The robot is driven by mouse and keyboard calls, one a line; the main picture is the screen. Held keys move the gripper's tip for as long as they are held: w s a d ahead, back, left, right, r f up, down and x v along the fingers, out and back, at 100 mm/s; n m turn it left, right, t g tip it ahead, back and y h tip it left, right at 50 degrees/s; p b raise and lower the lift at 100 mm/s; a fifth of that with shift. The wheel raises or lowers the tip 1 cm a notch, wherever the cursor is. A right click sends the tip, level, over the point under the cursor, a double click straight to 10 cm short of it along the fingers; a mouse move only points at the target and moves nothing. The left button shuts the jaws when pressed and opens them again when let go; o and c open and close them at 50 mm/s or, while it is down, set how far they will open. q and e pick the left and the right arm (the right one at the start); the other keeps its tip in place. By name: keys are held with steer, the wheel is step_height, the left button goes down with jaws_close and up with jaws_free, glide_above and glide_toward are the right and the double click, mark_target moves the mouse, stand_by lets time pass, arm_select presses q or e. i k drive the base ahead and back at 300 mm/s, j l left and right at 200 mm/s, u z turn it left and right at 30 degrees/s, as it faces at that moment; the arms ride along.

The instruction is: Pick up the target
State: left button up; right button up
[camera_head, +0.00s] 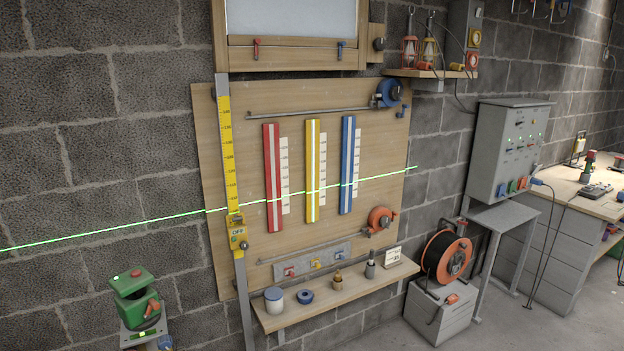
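No object in view is plainly labelled as the target. A green line (110,230) runs across the wall and board, passing a little above the yellow box. A green device (135,300) with an orange knob stands at the lower left. Red (272,178), yellow (312,172) and blue (347,165) strips hang on the board. Neither of my grippers shows.
A wooden shelf (350,296) below the board holds a lidded jar (274,301), a blue ring (305,297), small fittings and a card (393,257). An orange-black reel (447,257) sits on a grey box (428,312). A grey cabinet (505,150) and bench stand right.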

mark_target(338, 255)
steer(key=i+l+u, duration=0.35)
steer(key=i+l, duration=0.15)
steer(key=i, duration=0.3)
steer(key=i+l+u, duration=0.3)
steer(key=i+l, duration=0.4)
steer(key=i+l+u, duration=0.35)
steer(key=i+l, duration=0.25)
steer(key=l, duration=0.35)
